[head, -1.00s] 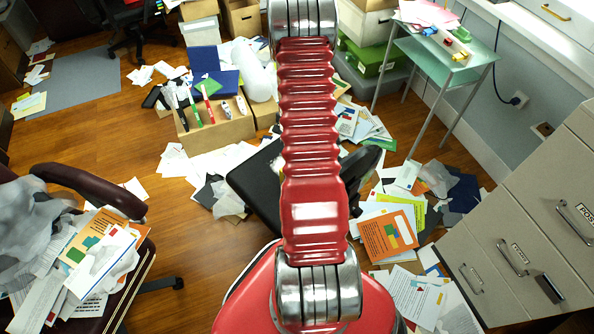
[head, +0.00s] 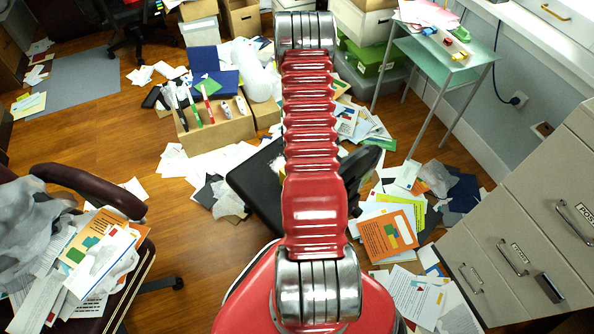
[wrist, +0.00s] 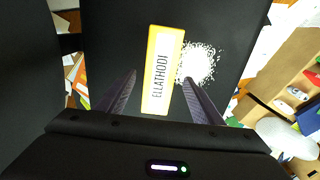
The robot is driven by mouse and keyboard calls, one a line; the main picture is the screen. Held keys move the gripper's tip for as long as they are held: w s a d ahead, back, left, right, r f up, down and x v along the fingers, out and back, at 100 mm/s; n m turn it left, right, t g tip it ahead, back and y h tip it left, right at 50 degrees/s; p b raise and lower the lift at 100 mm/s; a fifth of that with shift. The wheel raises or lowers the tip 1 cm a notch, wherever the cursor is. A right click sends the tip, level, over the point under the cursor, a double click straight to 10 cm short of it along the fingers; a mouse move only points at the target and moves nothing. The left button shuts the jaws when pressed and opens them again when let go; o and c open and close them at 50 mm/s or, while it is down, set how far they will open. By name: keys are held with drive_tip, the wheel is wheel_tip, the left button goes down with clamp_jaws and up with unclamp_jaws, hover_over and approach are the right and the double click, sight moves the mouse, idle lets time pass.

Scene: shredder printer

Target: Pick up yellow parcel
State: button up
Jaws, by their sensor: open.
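The yellow parcel (wrist: 163,72) lies flat on a black surface (wrist: 110,40) in the wrist view. It is long and narrow, with a white label with dark lettering. My gripper (wrist: 158,90) is open, with one dark finger on each side of the parcel's near part. The frames do not show clearly whether the fingers touch it. In the head view my red arm hides most of the parcel's place; part of the black surface (head: 252,185) shows beside it.
White granules (wrist: 198,63) lie in a patch just right of the parcel. Papers (head: 390,235) cover the floor at right, near grey drawers (head: 520,240). A loaded chair (head: 100,190) stands at left; wooden floor between is clear.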

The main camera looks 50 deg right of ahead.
drive_tip(key=shift+f, duration=2.1)
drive_tip(key=shift+a+f, duration=0.15)
drive_tip(key=shift+f, duration=2.45)
drive_tip(key=c, duration=1.4)
